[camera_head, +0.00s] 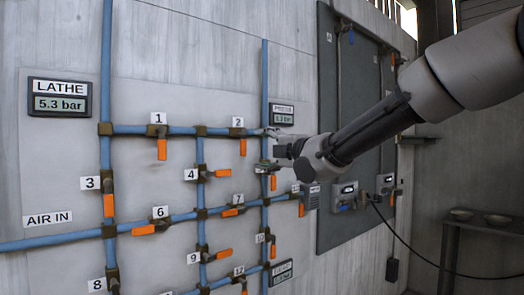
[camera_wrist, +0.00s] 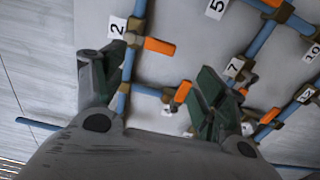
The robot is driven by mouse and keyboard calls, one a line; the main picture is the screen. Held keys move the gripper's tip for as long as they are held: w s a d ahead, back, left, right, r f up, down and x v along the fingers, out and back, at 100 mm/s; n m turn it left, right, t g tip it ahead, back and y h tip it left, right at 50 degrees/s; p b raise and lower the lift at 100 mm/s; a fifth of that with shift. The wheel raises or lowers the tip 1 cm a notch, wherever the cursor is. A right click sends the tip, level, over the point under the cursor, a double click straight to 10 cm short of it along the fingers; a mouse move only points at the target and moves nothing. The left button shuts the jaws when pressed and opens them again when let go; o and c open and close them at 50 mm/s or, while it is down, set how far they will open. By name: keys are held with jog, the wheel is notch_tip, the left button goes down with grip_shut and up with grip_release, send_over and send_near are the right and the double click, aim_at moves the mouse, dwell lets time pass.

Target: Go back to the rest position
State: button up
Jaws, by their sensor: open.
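My gripper (camera_head: 264,149) is at the upper right of the pipe panel in the head view, near the valve labelled 2 (camera_head: 237,133). Its two fingers are spread apart with nothing held between them. In the wrist view my gripper (camera_wrist: 150,70) straddles a stretch of blue pipe (camera_wrist: 133,62). The left finger is beside the label 2 (camera_wrist: 117,27), and an orange handle (camera_wrist: 160,46) shows between the fingers. I cannot tell whether the fingers touch the pipe. My gripper hides part of the right-hand vertical pipe in the head view.
Blue pipes with several orange-handled valves cover the wall panel (camera_head: 160,95). The LATHE display (camera_head: 60,98) reads 5.3 bar. A dark board (camera_head: 345,90) with small boxes and a hanging cable (camera_head: 430,262) is to the right.

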jog(key=s+d+f+m+g+h, duration=0.3)
jog(key=d+f+m, duration=0.25)
jog(key=f, duration=0.25)
jog(key=s+d+f+m+g+h, duration=0.35)
jog(key=f+m, duration=0.25)
jog(key=f, duration=0.3)
jog(key=s+d+f+m+g+h, duration=0.1)
jog(key=s+d+f+m+g, duration=0.1)
jog(key=s+d+m, duration=0.4)
jog(key=s+d+f+m+g+h, duration=0.2)
jog(key=s+d+f+m, duration=0.2)
jog(key=s+d, duration=1)
jog(key=s+m, duration=0.3)
jog(key=s, duration=0.4)
jog(key=shift+f, duration=0.2)
jog(key=shift+m+h, duration=0.25)
